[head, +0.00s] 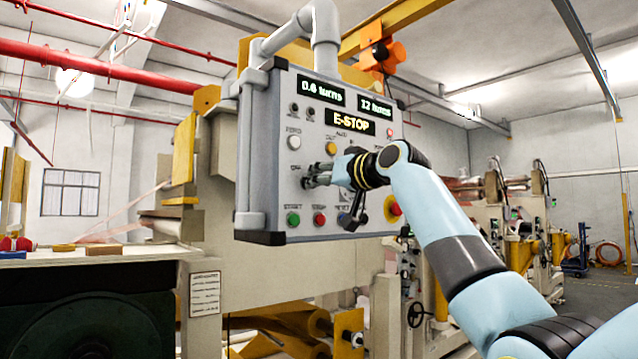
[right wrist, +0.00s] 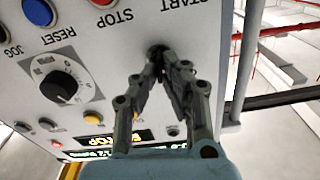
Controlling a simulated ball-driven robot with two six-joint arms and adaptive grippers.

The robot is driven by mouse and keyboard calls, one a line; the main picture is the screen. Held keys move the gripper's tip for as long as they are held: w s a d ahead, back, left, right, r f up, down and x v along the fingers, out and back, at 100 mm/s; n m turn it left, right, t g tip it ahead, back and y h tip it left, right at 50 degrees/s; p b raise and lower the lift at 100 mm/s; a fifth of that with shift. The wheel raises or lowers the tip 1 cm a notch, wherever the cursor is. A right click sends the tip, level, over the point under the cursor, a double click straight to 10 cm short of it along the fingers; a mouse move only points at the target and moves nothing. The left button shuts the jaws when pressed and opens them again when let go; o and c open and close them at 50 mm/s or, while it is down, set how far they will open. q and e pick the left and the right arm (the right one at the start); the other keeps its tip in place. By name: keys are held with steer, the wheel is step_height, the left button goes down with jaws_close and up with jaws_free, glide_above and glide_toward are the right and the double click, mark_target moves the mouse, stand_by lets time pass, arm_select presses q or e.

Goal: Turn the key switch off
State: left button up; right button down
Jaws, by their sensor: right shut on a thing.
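The grey control panel (head: 262,120) hangs from a pipe arm and faces me, with lit displays reading "E-STOP" and turn counts. My right gripper (head: 308,179) reaches its left side from the right, between the white button above and the green button below. In the right wrist view the gripper (right wrist: 157,58) has its fingertips closed together on the small dark key switch (right wrist: 156,49) at the panel face. The fingers hide most of the key switch, so I cannot tell its angle. My left gripper is not in view.
Close by are the green start button (head: 293,219), the red stop button (head: 320,219), the white feed button (head: 294,142) and a yellow button (head: 331,148). The black selector dial (right wrist: 62,84) sits beside the gripper. A red emergency button (head: 394,208) is at the lower right.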

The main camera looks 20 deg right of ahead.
steer(key=shift+a+f+n+b, duration=0.1)
steer(key=shift+n+b, duration=0.5)
steer(key=shift+n, duration=1.35)
steer(key=shift+a+n+b, duration=0.1)
steer(key=shift+n+b, duration=0.45)
steer(key=shift+n, duration=1.4)
steer(key=c, duration=1.5)
jaws_free()
steer(key=shift+s+d, duration=0.1)
steer(key=shift+s, duration=0.05)
steer(key=v, duration=1.1)
steer(key=shift+s, duration=0.4)
